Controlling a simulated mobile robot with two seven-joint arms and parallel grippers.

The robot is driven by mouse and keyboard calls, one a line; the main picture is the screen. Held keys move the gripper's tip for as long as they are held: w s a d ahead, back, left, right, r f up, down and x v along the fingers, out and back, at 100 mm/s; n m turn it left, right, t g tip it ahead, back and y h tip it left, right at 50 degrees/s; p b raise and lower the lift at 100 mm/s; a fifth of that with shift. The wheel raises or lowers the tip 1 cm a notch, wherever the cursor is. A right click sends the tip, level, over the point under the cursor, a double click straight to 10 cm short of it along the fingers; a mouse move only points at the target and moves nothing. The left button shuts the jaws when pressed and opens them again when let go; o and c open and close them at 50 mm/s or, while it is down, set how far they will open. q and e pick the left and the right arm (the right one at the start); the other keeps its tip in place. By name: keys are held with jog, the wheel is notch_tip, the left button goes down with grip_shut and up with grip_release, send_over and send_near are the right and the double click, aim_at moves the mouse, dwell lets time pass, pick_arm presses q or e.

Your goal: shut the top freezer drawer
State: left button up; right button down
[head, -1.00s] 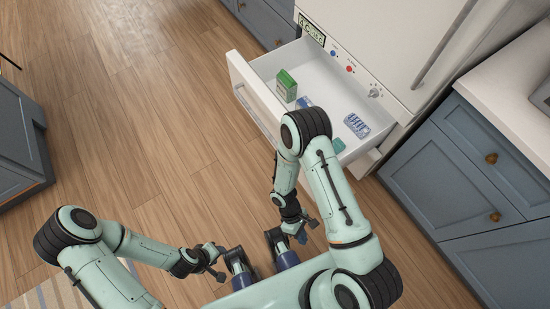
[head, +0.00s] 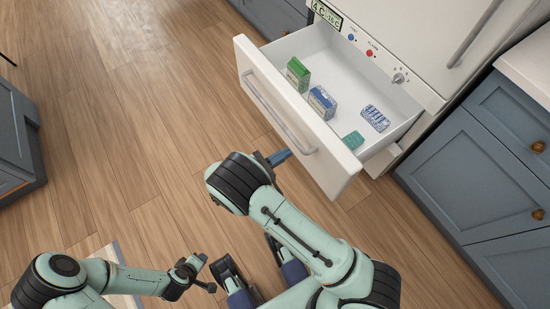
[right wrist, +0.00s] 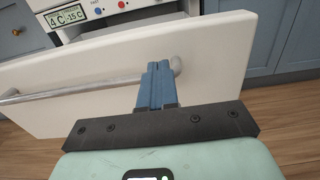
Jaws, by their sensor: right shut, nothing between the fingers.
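The top freezer drawer (head: 292,97) is pulled far out of the white freezer. Its pale front panel carries a long metal bar handle (head: 275,112). Inside lie a green box (head: 298,75), a blue-and-white box (head: 322,103), a blue-white patterned pack (head: 374,118) and a teal pack (head: 352,140). My right gripper (head: 278,157) is shut and empty, outside the panel near the handle's right end. In the right wrist view its blue fingers (right wrist: 157,84) point at the panel (right wrist: 220,60); I cannot tell whether they touch. My left gripper (head: 203,272) is low at left; its jaws are unclear.
Blue-grey cabinets (head: 490,170) stand to the right, and another (head: 12,140) at the left edge. The wooden floor (head: 130,130) left of the drawer is clear.

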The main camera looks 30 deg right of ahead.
aim_at(315, 137)
jog(key=d, duration=0.5)
jog(key=d+b, duration=0.1)
jog(key=d, duration=0.2)
jog(key=shift+w+f, duration=0.1)
jog(key=shift+w, duration=0.15)
jog(key=shift+d, duration=0.5)
pick_arm(q)
jog(key=shift+s+a+f, duration=0.2)
jog(key=shift+s+f, duration=0.05)
jog(key=shift+f, duration=0.3)
jog(key=shift+s+a+f, duration=0.15)
jog(key=shift+s+f, duration=0.05)
jog(key=shift+f, duration=0.3)
pick_arm(e)
jog(key=shift+d, duration=0.1)
